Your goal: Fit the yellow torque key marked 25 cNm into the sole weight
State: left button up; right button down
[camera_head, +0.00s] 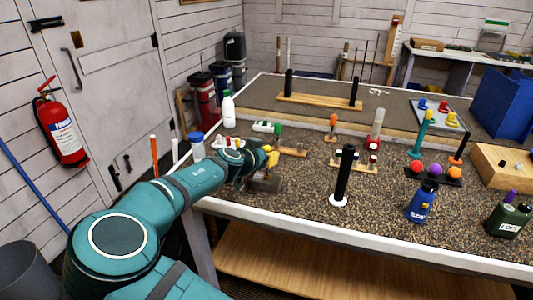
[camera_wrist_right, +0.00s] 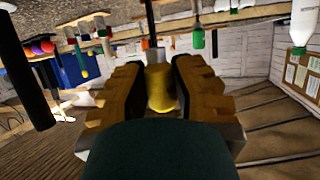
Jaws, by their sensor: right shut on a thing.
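The yellow torque key (camera_wrist_right: 161,88) is between the black finger pads of my right gripper (camera_wrist_right: 168,82) in the right wrist view. A thin dark shaft runs from it toward the top of that view. In the head view my right gripper (camera_head: 268,172) is above the near left part of the bench, with a yellow piece (camera_head: 271,157) showing at it. The marking on the key cannot be read. I cannot make out the sole weight in either view. My left gripper is not in view.
A black upright post (camera_head: 343,175) on a white foot stands right of my gripper. A blue bottle (camera_head: 421,202) and a dark green bottle (camera_head: 508,215) stand near the front right. A white bottle (camera_head: 228,110) is behind my wrist.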

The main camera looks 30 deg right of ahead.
jog(key=shift+f, duration=0.3)
jog(key=c, duration=0.8)
grip_release()
jog(key=shift+c, duration=0.2)
jog(key=v, duration=1.2)
jog(key=shift+a, duration=0.1)
